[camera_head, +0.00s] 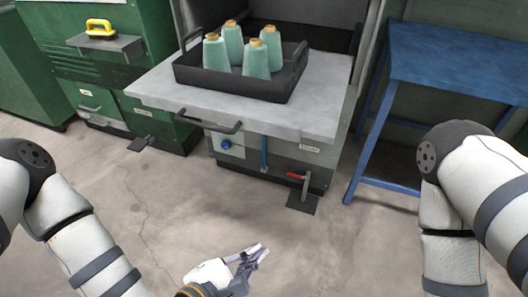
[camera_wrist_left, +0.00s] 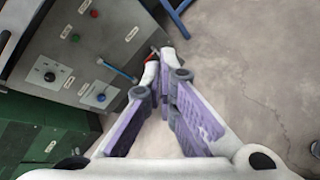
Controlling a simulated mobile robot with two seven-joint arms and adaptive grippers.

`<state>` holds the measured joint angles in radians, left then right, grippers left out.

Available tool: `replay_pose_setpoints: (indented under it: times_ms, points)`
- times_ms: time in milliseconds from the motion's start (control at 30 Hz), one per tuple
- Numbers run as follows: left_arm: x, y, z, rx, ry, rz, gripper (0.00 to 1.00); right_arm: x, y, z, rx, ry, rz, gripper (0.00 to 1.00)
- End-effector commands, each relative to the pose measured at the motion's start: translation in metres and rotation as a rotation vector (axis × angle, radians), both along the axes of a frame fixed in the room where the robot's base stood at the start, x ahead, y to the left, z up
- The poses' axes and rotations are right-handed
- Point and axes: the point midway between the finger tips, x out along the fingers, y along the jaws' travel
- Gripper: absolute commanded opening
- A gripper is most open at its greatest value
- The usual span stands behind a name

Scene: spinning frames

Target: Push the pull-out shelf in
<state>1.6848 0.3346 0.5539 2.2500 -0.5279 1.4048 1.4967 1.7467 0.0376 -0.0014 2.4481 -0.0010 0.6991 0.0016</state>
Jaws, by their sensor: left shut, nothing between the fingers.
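The grey pull-out shelf (camera_head: 150,91) sticks out from the machine in the head view, with a dark bar handle (camera_head: 208,122) on its front edge. A black tray (camera_head: 200,76) with several mint-green thread cones (camera_head: 256,60) stands on it. My left gripper (camera_head: 258,250) is low in front of the machine, apart from the shelf, over the floor. In the left wrist view its purple-padded fingers (camera_wrist_left: 165,68) come together at the tips with nothing between them. My right gripper is not in view; only my right arm shows.
A blue table (camera_head: 455,65) stands at right, green cabinets (camera_head: 85,70) at left. The concrete floor in front is clear.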

Motion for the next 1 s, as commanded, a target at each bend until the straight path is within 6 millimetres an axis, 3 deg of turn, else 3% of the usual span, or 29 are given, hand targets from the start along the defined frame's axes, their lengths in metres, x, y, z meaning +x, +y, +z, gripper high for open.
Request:
replay_pose_setpoints:
  times_ms: [33,100,200,267,467,800,1000]
  points:
    - [0.030,0.003,0.020,-0.201,-0.015,0.155,0.00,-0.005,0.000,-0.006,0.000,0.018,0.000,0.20]
    - [0.063,0.011,0.054,-0.466,-0.046,0.312,0.00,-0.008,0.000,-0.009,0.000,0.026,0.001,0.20]
    - [0.088,0.024,0.085,-0.706,-0.079,0.421,0.00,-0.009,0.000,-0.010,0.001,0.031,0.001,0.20]
    - [0.094,0.028,0.094,-0.773,-0.088,0.445,0.00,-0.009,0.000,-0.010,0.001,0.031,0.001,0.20]
    - [0.120,0.019,0.101,-0.795,-0.094,0.446,0.00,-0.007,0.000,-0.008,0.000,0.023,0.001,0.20]
    - [0.189,-0.007,0.099,-0.791,-0.091,0.445,0.00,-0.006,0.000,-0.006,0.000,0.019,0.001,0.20]
    - [0.217,-0.017,0.098,-0.789,-0.088,0.445,0.00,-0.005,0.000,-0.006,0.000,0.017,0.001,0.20]
